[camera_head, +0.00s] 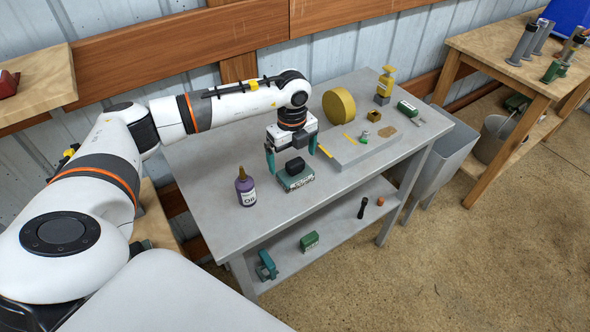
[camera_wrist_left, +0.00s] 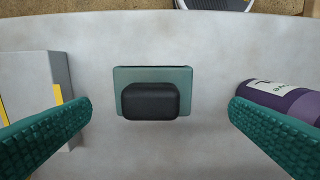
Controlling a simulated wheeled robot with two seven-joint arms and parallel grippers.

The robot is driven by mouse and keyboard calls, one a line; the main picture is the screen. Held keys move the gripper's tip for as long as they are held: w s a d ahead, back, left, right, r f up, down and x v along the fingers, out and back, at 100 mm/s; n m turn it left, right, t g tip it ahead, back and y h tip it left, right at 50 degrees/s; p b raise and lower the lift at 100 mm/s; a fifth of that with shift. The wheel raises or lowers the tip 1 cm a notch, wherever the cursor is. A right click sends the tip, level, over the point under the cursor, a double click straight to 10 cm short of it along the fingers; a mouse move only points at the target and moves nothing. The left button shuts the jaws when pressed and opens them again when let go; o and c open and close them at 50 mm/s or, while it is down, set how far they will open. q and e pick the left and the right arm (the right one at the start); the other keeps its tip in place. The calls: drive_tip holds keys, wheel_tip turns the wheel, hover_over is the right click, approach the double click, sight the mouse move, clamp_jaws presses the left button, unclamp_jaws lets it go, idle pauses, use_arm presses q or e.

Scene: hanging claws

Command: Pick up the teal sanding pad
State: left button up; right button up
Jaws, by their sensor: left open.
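The teal sanding pad (camera_head: 296,179) lies on the grey table, with a black grip block (camera_head: 295,166) on top. In the left wrist view the teal sanding pad (camera_wrist_left: 153,75) is between the two fingers, with its black block facing the camera. My left gripper (camera_head: 291,158) is open, its teal fingers pointing down above the pad. In the wrist view the fingers of the left gripper (camera_wrist_left: 160,112) stand wide apart, clear of the pad on both sides. My right gripper is not in view.
A purple bottle (camera_head: 245,188) stands left of the pad. A grey block with yellow marks (camera_head: 357,150) lies to the right. The table's front edge is close.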

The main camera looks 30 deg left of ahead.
sight(295, 161)
use_arm(q)
drive_tip(key=f, duration=0.1)
drive_tip(key=f+p, duration=0.2)
drive_tip(key=f, duration=0.1)
drive_tip(key=shift+w+d, duration=0.25)
drive_tip(key=shift+w, duration=0.1)
drive_tip(key=shift+f, duration=0.75)
drive_tip(key=shift+a, duration=0.1)
drive_tip(key=shift+c, duration=0.9)
drive_tip(key=c, duration=0.8)
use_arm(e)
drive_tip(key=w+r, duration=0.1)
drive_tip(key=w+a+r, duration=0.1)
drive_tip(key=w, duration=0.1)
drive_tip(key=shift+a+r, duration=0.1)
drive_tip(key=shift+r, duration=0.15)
